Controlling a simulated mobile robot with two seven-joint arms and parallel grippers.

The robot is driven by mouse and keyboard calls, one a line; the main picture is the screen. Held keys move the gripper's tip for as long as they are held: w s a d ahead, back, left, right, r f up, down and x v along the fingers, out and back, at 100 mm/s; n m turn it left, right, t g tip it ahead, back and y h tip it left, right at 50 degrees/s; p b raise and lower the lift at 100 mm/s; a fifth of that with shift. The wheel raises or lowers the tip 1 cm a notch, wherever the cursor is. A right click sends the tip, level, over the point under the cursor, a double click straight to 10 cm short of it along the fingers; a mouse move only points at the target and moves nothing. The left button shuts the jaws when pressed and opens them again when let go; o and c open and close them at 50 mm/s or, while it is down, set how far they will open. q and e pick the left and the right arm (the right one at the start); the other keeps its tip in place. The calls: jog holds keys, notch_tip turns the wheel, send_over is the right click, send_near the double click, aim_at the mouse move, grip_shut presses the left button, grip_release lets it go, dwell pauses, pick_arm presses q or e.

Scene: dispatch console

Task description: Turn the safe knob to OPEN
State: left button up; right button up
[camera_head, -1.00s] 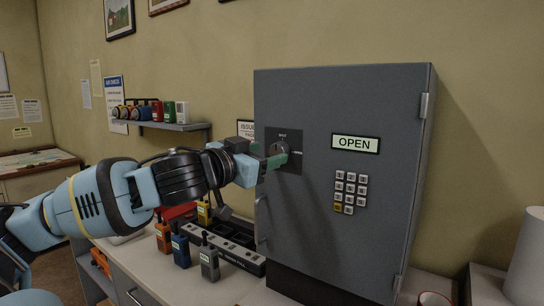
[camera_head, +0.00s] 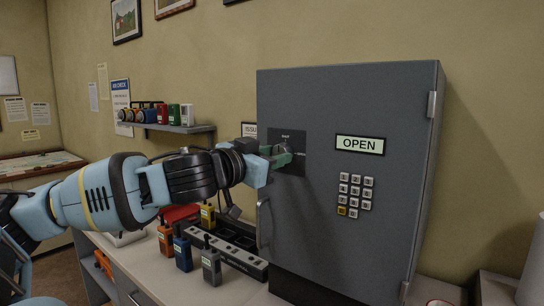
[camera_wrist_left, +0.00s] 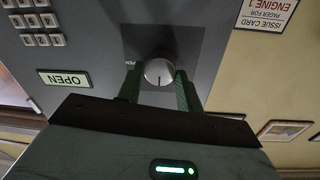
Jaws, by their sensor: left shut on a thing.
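The safe knob (camera_head: 284,148) is a round grey dial on a dark square plate, high on the left of the grey safe's door (camera_head: 315,200). A lit OPEN sign (camera_head: 360,145) is on the door right of the knob, and appears upside down in the left wrist view (camera_wrist_left: 64,79). My right gripper is not in view.
A keypad (camera_head: 355,195) is below the sign, and a door handle (camera_head: 264,222) is on the safe's left edge. Several coloured radios (camera_head: 182,250) and a black charger rack (camera_head: 235,240) stand on the counter below my left arm. A wall shelf (camera_head: 180,128) is behind it.

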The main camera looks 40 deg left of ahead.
pick_arm(q)
jog(key=shift+m, duration=0.4)
jog(key=m, duration=1.6)
jog(key=shift+r+g+y, duration=0.1)
jog(key=shift+g+y, duration=0.2)
jog(key=shift+y, duration=0.1)
jog(key=shift+m, duration=0.4)
jog(key=o, duration=1)
jog(key=shift+p, duration=0.3)
